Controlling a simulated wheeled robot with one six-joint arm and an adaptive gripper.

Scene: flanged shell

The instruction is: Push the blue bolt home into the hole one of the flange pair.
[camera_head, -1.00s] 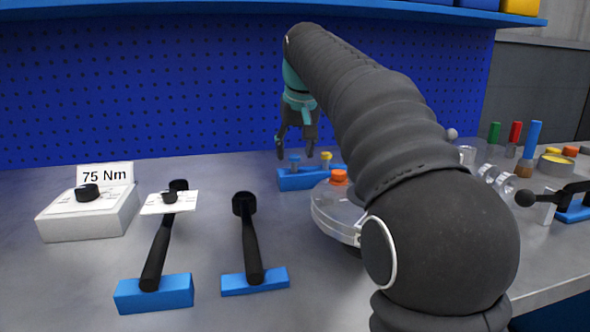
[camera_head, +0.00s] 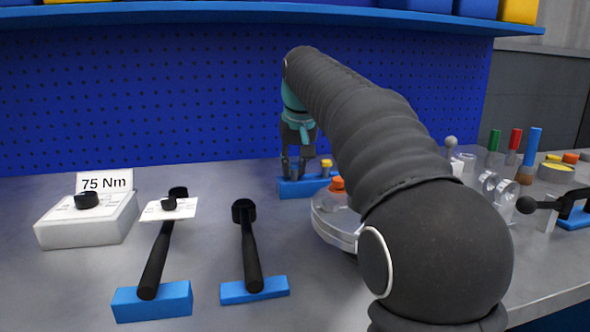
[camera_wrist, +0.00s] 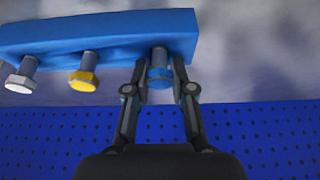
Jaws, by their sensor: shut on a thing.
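The blue bolt (camera_wrist: 159,72) stands at the right end of the blue bolt rack (camera_wrist: 100,35) in the wrist view. My gripper (camera_wrist: 160,80) is shut on it, with a finger on each side of its head. In the head view my gripper (camera_head: 293,172) is low over the left end of the rack (camera_head: 292,191), and its fingers hide the blue bolt. The flange pair (camera_head: 338,234) is a clear, round shell in front of the rack, partly hidden by my arm. An orange-capped bolt (camera_head: 337,184) stands on it. Hole one cannot be made out.
A yellow bolt (camera_wrist: 84,77) and a silver bolt (camera_wrist: 24,72) stand in the same rack. Two black wrenches on blue blocks (camera_head: 153,299) (camera_head: 254,289) and a 75 Nm box (camera_head: 87,222) are on the left. Clear rings and coloured tools stand on the right.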

